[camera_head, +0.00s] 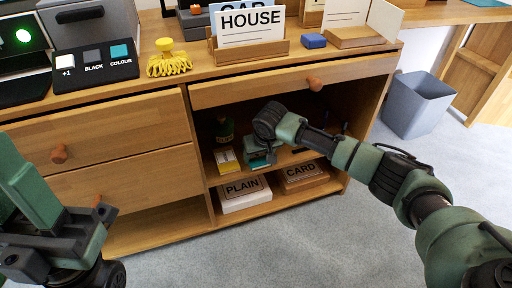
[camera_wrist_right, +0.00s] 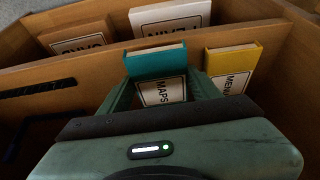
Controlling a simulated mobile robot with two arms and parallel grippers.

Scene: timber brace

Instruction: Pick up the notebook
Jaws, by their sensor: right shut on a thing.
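A teal notebook labelled MAPS (camera_wrist_right: 157,64) is between the two fingers of my right gripper (camera_wrist_right: 163,92) in the right wrist view. The fingers are shut on it. In the head view, my right gripper (camera_head: 260,156) reaches into the open shelf under the drawer, and a little of the teal notebook (camera_head: 259,164) shows beneath it.
Paper packs labelled PLAIN (camera_head: 243,193) and CARD (camera_head: 301,174) lie on the lower shelf. A dark green bottle (camera_head: 224,129) stands behind the yellow notebook. The drawer front (camera_head: 290,83) is just above my right arm. A grey bin (camera_head: 417,104) stands at right.

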